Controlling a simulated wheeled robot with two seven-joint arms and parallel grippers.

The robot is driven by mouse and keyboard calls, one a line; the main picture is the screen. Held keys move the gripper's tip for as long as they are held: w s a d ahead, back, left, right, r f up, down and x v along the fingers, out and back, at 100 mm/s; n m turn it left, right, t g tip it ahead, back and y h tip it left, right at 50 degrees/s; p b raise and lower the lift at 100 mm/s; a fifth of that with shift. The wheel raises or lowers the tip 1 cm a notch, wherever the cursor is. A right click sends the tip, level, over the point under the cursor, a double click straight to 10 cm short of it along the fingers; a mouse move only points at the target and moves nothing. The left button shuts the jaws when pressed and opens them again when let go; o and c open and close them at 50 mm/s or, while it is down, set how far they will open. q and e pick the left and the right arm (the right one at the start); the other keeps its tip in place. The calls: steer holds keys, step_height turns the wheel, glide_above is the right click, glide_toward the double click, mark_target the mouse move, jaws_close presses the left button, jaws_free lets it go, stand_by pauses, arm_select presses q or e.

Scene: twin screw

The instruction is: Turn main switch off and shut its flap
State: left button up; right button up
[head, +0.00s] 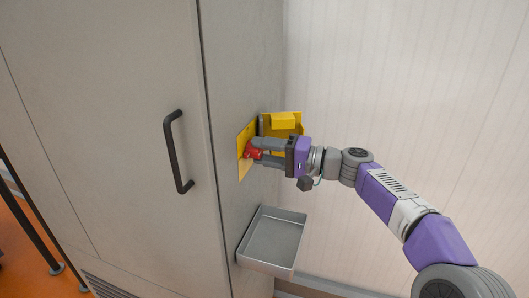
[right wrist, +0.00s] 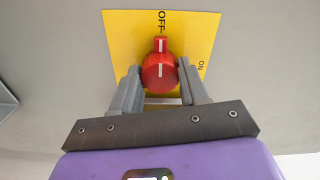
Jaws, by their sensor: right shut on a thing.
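The main switch is a red knob (right wrist: 159,72) on a yellow plate (right wrist: 120,40) marked OFF and ON. Its white pointer line aims at OFF in the right wrist view. In the head view the red knob (head: 252,151) sits on the cabinet's side face. My right gripper (right wrist: 158,88) is shut on the knob, one grey finger on each side; it also shows in the head view (head: 262,155). The yellow flap (head: 285,121) stands open, swung out from the cabinet on the far side of the knob, partly hidden behind my gripper. My left gripper is not in view.
A grey metal tray (head: 270,261) juts from the cabinet side below the switch. The cabinet front has a dark handle (head: 171,150). A pale ribbed wall (head: 400,80) stands behind. The space right of the flap and above my right arm is clear.

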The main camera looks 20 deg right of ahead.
steer(key=o, duration=1.1)
steer(key=shift+c, duration=0.2)
steer(key=v, duration=0.7)
steer(key=shift+s+d, duration=0.15)
steer(key=shift+d, duration=0.1)
